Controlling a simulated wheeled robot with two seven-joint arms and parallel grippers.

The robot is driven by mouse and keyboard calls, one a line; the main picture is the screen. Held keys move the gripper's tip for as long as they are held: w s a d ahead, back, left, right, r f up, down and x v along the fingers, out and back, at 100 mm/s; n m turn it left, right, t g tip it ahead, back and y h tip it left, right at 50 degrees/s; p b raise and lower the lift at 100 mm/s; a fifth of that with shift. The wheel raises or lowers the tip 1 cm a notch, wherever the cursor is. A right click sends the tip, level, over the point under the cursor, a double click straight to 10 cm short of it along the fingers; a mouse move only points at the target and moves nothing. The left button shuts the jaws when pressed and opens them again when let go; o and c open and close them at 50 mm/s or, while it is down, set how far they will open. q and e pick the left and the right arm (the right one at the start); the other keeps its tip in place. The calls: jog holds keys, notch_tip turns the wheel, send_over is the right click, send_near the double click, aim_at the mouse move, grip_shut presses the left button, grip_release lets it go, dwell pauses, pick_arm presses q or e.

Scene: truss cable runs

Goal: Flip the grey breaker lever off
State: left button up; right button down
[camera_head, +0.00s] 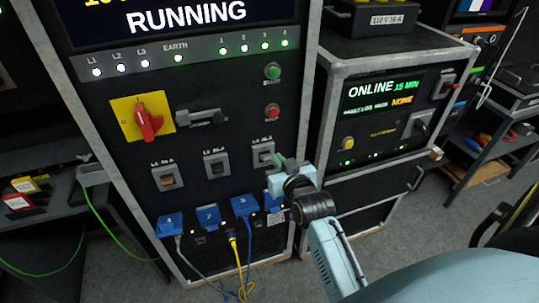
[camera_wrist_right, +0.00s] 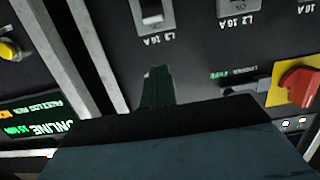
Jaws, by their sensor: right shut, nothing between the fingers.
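A grey lever (camera_head: 203,118) lies roughly horizontal on the black panel, right of the red rotary switch. My right gripper (camera_head: 284,163) is shut and empty, in front of the panel just below and right of the L3 breaker. Its dark green fingers (camera_wrist_right: 157,86) show in the wrist view, apart from the lever. I cannot tell whether they touch the panel. My left gripper is not in view.
The red rotary switch (camera_head: 149,119) on its yellow plate sits left of the lever. Green (camera_head: 273,72) and red (camera_head: 272,111) buttons are above L3. Blue sockets (camera_head: 207,217) with hanging cables lie below. An "ONLINE" unit (camera_head: 385,104) stands right.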

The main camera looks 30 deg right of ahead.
aim_at(263, 136)
jog(key=shift+d+r, duration=0.1)
jog(key=shift+r, duration=0.15)
jog(key=shift+w, duration=0.15)
jog(key=x, duration=1)
jog(key=shift+b, duration=0.3)
jog(key=s+f, duration=0.2)
jog(key=f, duration=0.1)
jog(key=shift+a, duration=0.2)
jog(key=shift+s+f, duration=0.1)
jog(key=shift+f, duration=0.15)
